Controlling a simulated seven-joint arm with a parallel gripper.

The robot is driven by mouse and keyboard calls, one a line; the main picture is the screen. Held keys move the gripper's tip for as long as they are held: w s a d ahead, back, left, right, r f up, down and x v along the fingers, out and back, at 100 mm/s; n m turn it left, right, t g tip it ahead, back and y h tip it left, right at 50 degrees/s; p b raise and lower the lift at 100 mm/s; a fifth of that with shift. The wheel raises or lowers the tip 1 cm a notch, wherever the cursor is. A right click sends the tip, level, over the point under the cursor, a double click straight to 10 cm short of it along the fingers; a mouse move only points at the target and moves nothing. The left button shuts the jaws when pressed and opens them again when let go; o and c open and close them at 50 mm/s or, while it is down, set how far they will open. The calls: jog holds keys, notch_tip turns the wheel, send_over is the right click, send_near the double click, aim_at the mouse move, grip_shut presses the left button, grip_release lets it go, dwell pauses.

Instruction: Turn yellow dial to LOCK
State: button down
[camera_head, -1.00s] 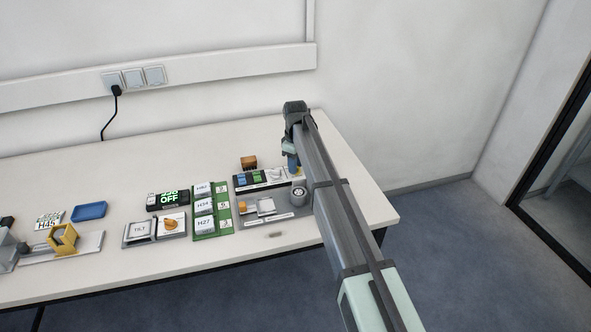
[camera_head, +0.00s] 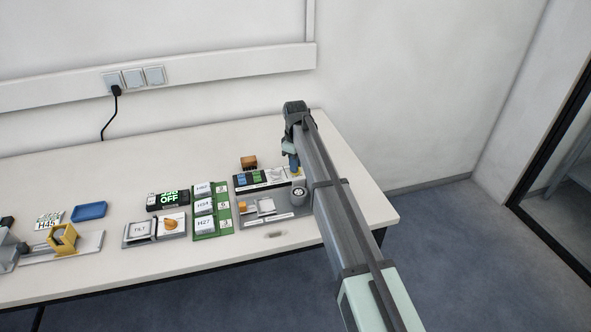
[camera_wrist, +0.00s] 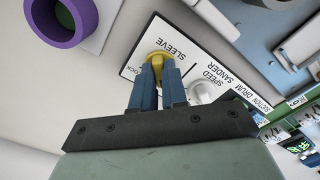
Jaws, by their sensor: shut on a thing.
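The yellow dial (camera_wrist: 158,57) sits on a white panel marked SLEEVE in the wrist view. My gripper (camera_wrist: 159,72) has its blue fingers closed on the dial. In the head view my gripper (camera_head: 294,163) is over the right end of the sander panel (camera_head: 262,178), and my arm hides part of that area. The dial's exact pointing is hard to tell.
A white SPEED knob (camera_wrist: 205,92) stands close to the right finger. A purple ring (camera_wrist: 66,20) lies at the upper left of the wrist view. The table's right end is clear.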

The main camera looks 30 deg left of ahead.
jog(key=m, duration=0.4)
jog(key=shift+m, duration=0.4)
jog(key=m, duration=0.3)
jog(key=shift+m, duration=0.4)
jog(key=m, duration=0.3)
jog(key=shift+m, duration=0.4)
jog(key=shift+m, duration=0.3)
jog(key=m, duration=0.4)
jog(key=c, duration=1.3)
grip_release()
jog(key=shift+r, duration=0.15)
jog(key=shift+r, duration=3.4)
